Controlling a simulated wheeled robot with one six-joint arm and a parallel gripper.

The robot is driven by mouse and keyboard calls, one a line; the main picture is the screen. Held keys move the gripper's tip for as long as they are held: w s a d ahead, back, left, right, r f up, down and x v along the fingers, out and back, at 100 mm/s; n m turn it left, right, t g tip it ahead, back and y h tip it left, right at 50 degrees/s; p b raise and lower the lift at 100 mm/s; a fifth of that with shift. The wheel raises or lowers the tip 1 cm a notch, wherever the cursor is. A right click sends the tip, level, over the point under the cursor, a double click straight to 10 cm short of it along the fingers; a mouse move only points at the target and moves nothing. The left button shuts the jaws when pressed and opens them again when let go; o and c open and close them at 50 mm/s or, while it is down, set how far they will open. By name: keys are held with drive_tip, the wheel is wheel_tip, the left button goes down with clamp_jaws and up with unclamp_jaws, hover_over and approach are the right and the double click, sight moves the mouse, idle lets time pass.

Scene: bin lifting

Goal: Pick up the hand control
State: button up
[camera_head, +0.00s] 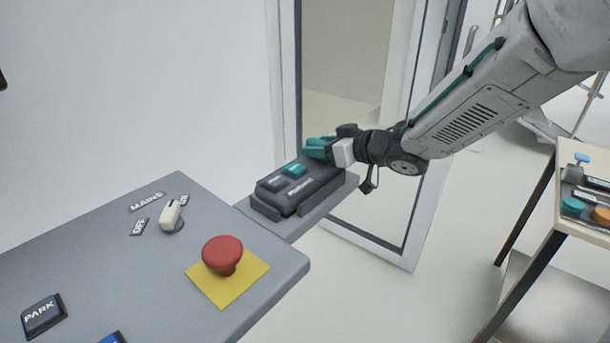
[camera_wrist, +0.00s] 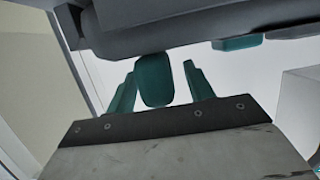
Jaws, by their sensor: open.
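The hand control (camera_head: 300,184) is a dark grey box with a teal button and a dark button on top. It rests in a holder on a grey side shelf (camera_head: 284,228) at the edge of the console. My gripper (camera_head: 318,148) has teal fingers and is at the far right end of the hand control, close to it. In the wrist view the fingers (camera_wrist: 157,85) are spread apart, with a teal piece between them. The dark body at the top of that view (camera_wrist: 200,25) looks like the hand control. Whether the fingers touch it is unclear.
The grey console (camera_head: 130,265) carries a red mushroom button (camera_head: 223,254) on a yellow square, a white switch (camera_head: 171,215) and a PARK button (camera_head: 42,316). A glass door stands behind my gripper. A table (camera_head: 560,195) with small items is at right. Floor between is clear.

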clamp_jaws()
drive_tip(key=shift+r, duration=0.1)
